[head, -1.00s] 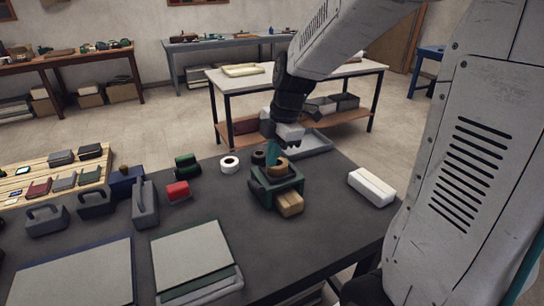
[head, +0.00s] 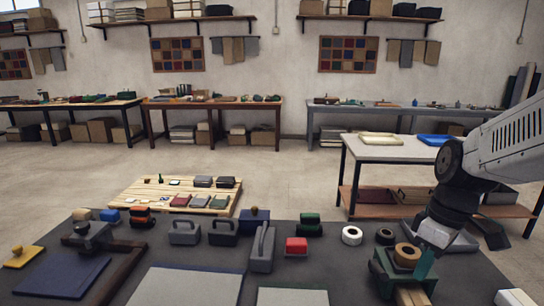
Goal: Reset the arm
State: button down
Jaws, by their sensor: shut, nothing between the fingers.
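My arm comes in from the right edge of the head view, with a pale grey link and a dark wrist. A brown tape roll (head: 407,254) sits at the top of this holder, just left of the fingers. I cannot tell whether the fingers touch either one.
The dark table (head: 190,268) holds a white tape roll (head: 352,235), a red block (head: 296,246), grey carriers and flat boards. A white block (head: 516,297) lies front right. A slatted pallet (head: 143,194) stands behind. A white-topped bench (head: 390,148) stands behind my arm.

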jog(key=s+a+r+m+t+h, duration=0.1)
jog(key=s+r+m, duration=0.2)
jog(key=s, duration=0.4)
jog(key=s+a+r+m+t+h, duration=0.1)
jog(key=s+r+m, duration=0.2)
jog(key=s, duration=0.4)
jog(key=shift+s+a+m, duration=0.2)
jog(key=shift+a+m, duration=0.15)
jog(key=shift+m, duration=0.45)
